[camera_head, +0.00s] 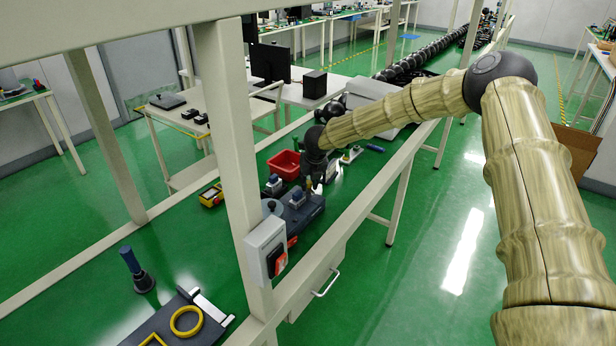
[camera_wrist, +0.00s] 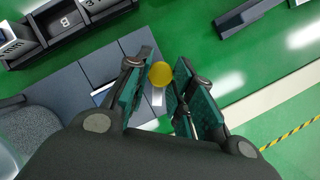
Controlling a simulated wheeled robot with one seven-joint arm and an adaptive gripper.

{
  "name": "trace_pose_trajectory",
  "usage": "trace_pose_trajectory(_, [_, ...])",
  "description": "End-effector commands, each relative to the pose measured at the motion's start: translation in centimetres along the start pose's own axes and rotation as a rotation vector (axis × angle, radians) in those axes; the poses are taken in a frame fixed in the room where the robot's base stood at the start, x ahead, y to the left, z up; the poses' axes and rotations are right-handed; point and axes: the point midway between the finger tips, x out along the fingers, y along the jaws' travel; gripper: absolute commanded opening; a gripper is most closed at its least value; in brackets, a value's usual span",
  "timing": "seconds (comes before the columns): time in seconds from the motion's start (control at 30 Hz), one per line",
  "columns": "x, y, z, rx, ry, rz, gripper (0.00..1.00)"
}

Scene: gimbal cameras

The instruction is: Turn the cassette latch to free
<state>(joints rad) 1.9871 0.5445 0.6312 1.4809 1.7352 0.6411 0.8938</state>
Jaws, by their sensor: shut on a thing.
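The dark grey cassette fixture (camera_head: 306,214) stands on the green bench top in the head view, with small blue-topped parts on it. My gripper (camera_head: 311,184) reaches down at its right end. In the wrist view my gripper's teal-padded fingers (camera_wrist: 163,84) stand on both sides of a round yellow knob (camera_wrist: 160,74), which seems to be the top of the latch. The fingers are shut on it. The latch's lower part and its turn angle are hidden by the fingers. Blue-grey panels (camera_wrist: 100,65) lie left of the knob.
A red bin (camera_head: 284,164) stands behind the fixture, and a yellow meter (camera_head: 210,196) lies to its left. A post with a red-switched box (camera_head: 267,248) rises in front. A black labelled tray (camera_wrist: 65,25) lies upper left in the wrist view.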

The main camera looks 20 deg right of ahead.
Motion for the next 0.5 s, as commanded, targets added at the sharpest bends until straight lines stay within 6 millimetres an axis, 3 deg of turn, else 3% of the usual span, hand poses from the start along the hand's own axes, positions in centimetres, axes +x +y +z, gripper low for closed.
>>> trace_pose_trajectory(0.5, [0.36,-0.38,-0.29,-0.348,0.019,0.146,0.00])
